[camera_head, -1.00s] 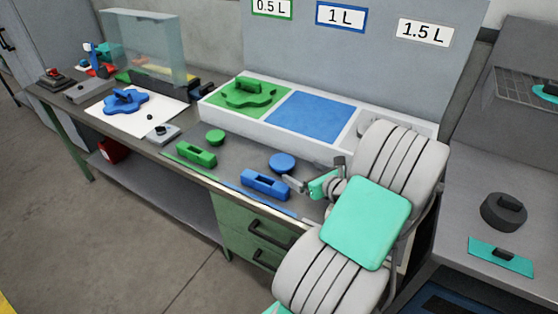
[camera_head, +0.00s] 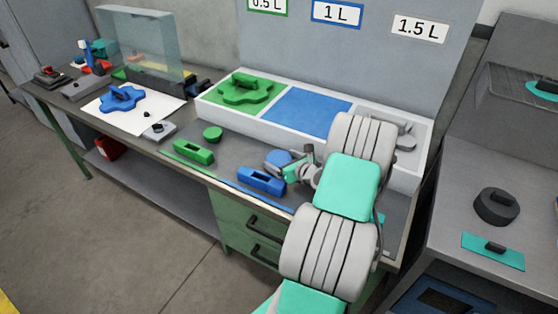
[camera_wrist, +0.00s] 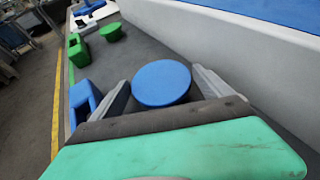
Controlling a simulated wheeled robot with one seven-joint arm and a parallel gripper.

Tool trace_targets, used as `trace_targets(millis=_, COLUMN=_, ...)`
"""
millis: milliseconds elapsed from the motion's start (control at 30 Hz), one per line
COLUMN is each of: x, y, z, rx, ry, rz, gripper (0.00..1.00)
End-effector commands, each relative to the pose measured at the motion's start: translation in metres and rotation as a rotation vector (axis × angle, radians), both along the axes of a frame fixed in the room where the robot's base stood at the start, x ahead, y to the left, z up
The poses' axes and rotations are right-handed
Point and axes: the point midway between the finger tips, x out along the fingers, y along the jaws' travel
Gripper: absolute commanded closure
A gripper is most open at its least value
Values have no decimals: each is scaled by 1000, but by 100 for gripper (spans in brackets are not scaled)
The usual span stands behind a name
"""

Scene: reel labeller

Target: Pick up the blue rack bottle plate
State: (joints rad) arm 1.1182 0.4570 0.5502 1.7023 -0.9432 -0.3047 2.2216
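A blue round disc (camera_head: 278,157) lies on the bench in front of the white rack. In the wrist view the disc (camera_wrist: 160,83) shows between the fingers of my gripper (camera_wrist: 160,75), one finger on each side. The fingers are spread; whether they touch the disc is hard to tell. In the head view my gripper (camera_head: 281,167) is at the disc and partly hides it. A blue lobed plate with a handle (camera_head: 122,99) lies on a white mat at the left. The rack's blue compartment (camera_head: 305,112), under the 1 L sign, is empty.
A blue slotted block (camera_head: 261,180) is left of my gripper, near the bench's front edge. A green block (camera_head: 193,151) and green disc (camera_head: 212,134) lie further left. The rack's white front wall (camera_head: 240,122) stands close behind. A green lobed plate (camera_head: 247,88) sits in the rack.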

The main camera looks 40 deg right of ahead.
Motion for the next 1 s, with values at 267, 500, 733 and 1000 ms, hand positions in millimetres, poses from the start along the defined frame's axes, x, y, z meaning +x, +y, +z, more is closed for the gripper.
trace_targets(millis=267, x=0, y=0, z=0, rx=0, ry=0, rz=-1, gripper=35)
trace_targets(millis=500, x=0, y=0, z=1, rx=-1, ry=-1, rz=-1, gripper=54)
trace_targets(millis=733, x=0, y=-1, z=1, rx=-1, ry=-1, rz=-1, gripper=63)
trace_targets(millis=1000, x=0, y=-1, z=11, rx=-3, ry=-3, rz=-1, gripper=63)
